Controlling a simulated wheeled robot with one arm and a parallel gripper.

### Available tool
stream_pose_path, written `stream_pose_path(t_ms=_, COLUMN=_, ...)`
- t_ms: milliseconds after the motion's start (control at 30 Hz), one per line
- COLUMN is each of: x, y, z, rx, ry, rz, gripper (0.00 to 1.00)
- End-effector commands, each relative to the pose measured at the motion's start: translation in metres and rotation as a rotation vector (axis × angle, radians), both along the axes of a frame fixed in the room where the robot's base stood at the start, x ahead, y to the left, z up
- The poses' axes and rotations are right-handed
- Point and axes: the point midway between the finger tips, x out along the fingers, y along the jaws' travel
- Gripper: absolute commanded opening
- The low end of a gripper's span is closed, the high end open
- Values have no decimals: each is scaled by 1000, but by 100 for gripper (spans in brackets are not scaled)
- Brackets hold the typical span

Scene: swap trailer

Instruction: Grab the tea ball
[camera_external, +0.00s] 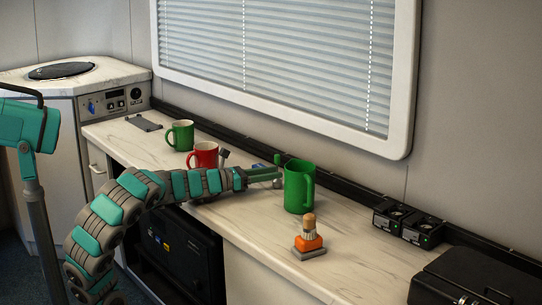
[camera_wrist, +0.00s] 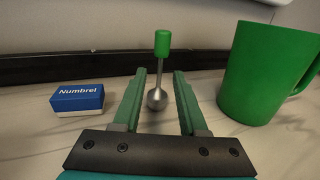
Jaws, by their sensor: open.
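The tea ball (camera_wrist: 157,98) has a round metal end, a thin stem and a green handle (camera_wrist: 162,44) that points up. In the wrist view it stands upright between the two fingers of my gripper (camera_wrist: 160,88), with space on both sides. My gripper is open and its fingers do not appear to touch the tea ball. In the external view my gripper (camera_external: 262,174) reaches low over the counter, left of the large green mug. The green handle of the tea ball (camera_external: 277,159) shows just beyond the fingers there; its metal end is hard to make out.
A large green mug (camera_wrist: 262,75) stands close to the right of my gripper. A blue and white box (camera_wrist: 78,98) lies to the left. A red mug (camera_external: 203,155) and another green mug (camera_external: 181,135) stand farther back.

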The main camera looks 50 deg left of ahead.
Motion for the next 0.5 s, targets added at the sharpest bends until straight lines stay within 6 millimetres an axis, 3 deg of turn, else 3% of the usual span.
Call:
stream_pose_path(t_ms=200, x=20, y=-7, z=-1, rx=-2, ry=3, rz=0, gripper=42)
stream_pose_path(t_ms=500, x=23, y=-7, z=0, rx=-2, ry=1, rz=2, gripper=42)
